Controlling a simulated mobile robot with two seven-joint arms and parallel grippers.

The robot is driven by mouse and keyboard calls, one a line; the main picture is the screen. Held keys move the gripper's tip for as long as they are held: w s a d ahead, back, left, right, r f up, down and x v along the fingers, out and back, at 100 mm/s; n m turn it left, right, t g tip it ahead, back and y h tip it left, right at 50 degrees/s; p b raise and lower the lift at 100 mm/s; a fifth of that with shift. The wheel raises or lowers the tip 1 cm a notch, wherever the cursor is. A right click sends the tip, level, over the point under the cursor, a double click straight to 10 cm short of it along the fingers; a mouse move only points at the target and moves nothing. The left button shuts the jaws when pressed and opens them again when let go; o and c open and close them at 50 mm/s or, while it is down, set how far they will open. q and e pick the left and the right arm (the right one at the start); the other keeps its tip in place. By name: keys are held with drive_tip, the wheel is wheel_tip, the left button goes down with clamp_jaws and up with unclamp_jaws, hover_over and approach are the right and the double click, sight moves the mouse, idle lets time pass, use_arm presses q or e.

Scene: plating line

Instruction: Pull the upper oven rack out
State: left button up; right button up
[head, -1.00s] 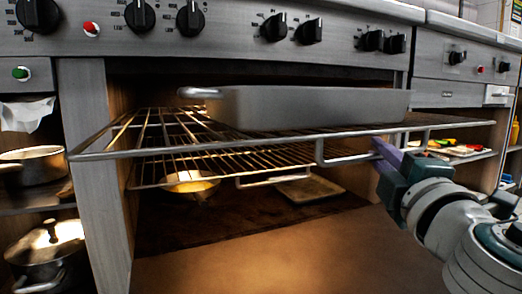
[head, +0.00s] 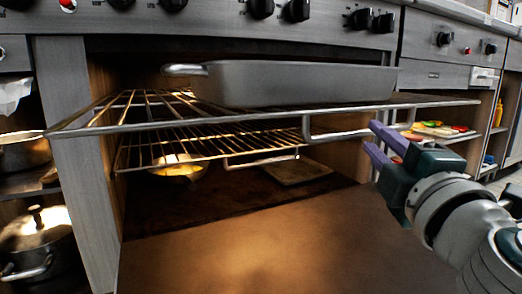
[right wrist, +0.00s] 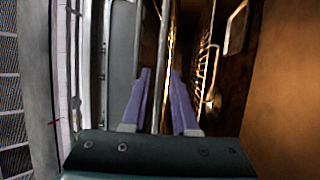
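The upper oven rack (head: 108,128), a wire shelf, sticks out of the open oven, its front bar well ahead of the oven face. A grey roasting pan (head: 300,84) rests on it. The rack's wire handle (head: 340,136) hangs below the front bar. My right gripper (head: 372,134) is open, its purple fingers pointing at the handle's right part, which they partly hide. In the right wrist view, the fingers (right wrist: 160,88) are apart with a bar of the rack (right wrist: 163,50) showing between them; contact cannot be told. My left gripper is not in view.
A lower rack (head: 230,150) sits deeper inside, above a lit bowl (head: 178,168) and a flat tray (head: 298,172). The lowered oven door (head: 260,240) spreads below. Pots (head: 38,240) stand on shelves at left; a food tray (head: 440,130) lies at right.

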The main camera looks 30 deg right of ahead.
drive_tip(key=b+v, duration=0.1)
drive_tip(key=v, duration=0.5)
idle(0.3)
drive_tip(key=s+d+r+m+g+p, duration=0.15)
drive_tip(key=r+m+g+p, duration=0.3)
drive_tip(key=r+p, duration=1.1)
drive_tip(key=s+r+m+g+p, duration=0.4)
drive_tip(key=r+p, duration=0.6)
drive_tip(key=p, duration=1)
drive_tip(key=s+a+r+g+y+p, duration=0.25)
drive_tip(key=a+r+p, duration=0.25)
drive_tip(key=r+p, duration=0.55)
drive_tip(key=s+a+r+m+g+y+p, duration=0.15)
drive_tip(key=a+r+y+p, duration=0.45)
drive_tip(key=p, duration=0.7)
drive_tip(key=s+a+r+g+y+p, duration=0.15)
drive_tip(key=a+r+p, duration=0.25)
drive_tip(key=r+p, duration=0.7)
wheel_tip(320, 180, up, 35)
drive_tip(key=s+p, duration=0.1)
drive_tip(key=p, duration=3.7)
drive_tip(key=shift+a+n, duration=0.25)
drive_tip(key=shift+n, duration=0.05)
